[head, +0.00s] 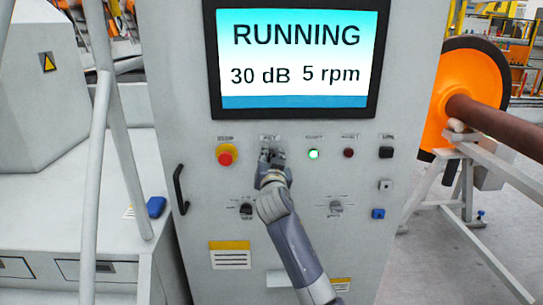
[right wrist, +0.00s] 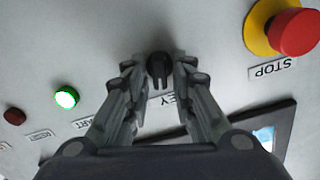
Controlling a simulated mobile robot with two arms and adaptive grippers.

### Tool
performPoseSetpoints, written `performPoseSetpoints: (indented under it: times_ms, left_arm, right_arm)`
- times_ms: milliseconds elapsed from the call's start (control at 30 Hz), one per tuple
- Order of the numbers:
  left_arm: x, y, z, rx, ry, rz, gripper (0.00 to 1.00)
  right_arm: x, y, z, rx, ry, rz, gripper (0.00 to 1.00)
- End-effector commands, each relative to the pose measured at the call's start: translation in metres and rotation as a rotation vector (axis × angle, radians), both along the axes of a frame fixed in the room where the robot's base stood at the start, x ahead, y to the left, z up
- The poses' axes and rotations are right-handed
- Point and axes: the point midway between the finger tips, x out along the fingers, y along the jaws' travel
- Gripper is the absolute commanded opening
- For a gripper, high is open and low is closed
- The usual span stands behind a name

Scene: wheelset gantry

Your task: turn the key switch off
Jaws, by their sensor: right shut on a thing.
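The key switch (right wrist: 160,70) is a small black knob on the grey panel, with a label reading KEY beside it in the right wrist view. My right gripper (right wrist: 160,75) has a finger on each side of the knob and is shut on it. In the head view my right gripper (head: 271,157) is against the panel under the screen and hides the switch. The screen (head: 295,60) reads RUNNING, 30 dB, 5 rpm. My left gripper is not in view.
The red stop button (head: 226,154) is just left of my right gripper. A lit green button (head: 313,154) and a dark red button (head: 348,153) are to its right. Two knobs (head: 246,210) (head: 336,207) sit lower. A black handle (head: 181,189) stands out at the panel's left.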

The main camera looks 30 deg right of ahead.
Motion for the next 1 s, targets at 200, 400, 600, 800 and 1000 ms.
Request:
performPoseSetpoints:
  times_ms: [200,400,600,800,1000]
  left_arm:
    - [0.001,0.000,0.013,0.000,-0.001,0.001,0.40]
    - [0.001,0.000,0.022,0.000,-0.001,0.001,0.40]
    - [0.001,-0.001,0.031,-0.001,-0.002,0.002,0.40]
    - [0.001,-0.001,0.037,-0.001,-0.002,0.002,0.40]
    - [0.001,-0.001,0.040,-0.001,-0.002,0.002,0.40]
  right_arm:
    - [0.001,0.001,0.002,-0.175,0.109,0.001,0.00]
    - [0.001,0.002,0.002,-0.337,0.209,0.000,0.00]
    - [0.002,0.003,0.001,-0.480,0.296,0.001,0.00]
    - [0.002,0.004,0.001,-0.590,0.363,0.000,0.00]
    - [0.003,0.004,0.000,-0.659,0.405,0.000,0.00]
